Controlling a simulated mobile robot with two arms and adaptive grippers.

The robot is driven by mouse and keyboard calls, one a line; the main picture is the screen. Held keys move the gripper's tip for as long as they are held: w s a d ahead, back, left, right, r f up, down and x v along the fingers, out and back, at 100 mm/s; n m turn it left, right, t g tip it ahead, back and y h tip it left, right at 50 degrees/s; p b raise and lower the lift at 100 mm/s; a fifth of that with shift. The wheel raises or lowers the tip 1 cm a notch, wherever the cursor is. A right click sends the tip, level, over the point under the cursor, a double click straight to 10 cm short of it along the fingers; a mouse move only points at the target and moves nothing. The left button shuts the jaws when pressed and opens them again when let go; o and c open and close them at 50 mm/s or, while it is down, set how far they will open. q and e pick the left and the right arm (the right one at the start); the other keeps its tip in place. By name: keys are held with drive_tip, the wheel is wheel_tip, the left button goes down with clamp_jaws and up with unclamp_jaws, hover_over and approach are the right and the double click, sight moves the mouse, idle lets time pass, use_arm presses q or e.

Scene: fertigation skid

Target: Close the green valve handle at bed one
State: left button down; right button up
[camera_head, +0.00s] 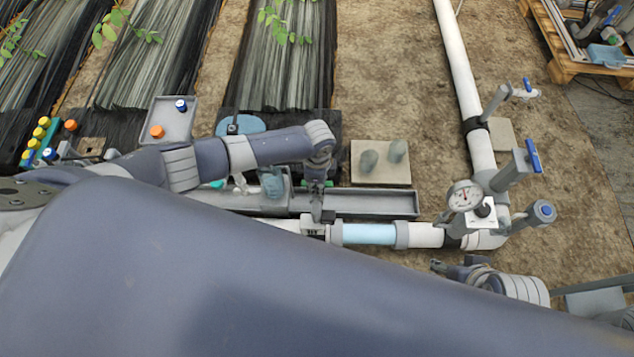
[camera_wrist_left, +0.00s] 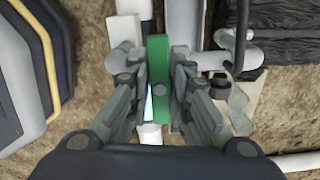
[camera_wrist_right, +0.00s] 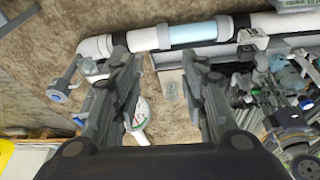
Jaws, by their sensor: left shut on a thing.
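The green valve handle (camera_wrist_left: 159,90) stands as a long bar between the fingers of my left gripper (camera_wrist_left: 160,70) in the left wrist view. The fingers are closed on it from both sides. The bar looks roughly in line with the white pipe beneath it. In the head view my left gripper (camera_head: 318,190) is over the pipe line beside the grey trough, and it hides most of the handle. My right gripper (camera_wrist_right: 163,65) is open and empty, above the ground near the pressure gauge (camera_wrist_right: 138,112). It is low at the right in the head view.
A white pipe with a light blue section (camera_head: 368,234) runs right to a gauge (camera_head: 464,196) and blue-handled valves (camera_head: 533,156). A grey trough (camera_head: 360,204) lies behind it. A tray (camera_head: 174,120) with blue and orange knobs and a slab (camera_head: 381,163) stand farther back.

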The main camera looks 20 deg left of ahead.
use_arm(q)
drive_tip(key=c, duration=1.4)
unclamp_jaws()
drive_tip(key=shift+r, duration=0.1)
use_arm(e)
drive_tip(key=shift+w, duration=0.15)
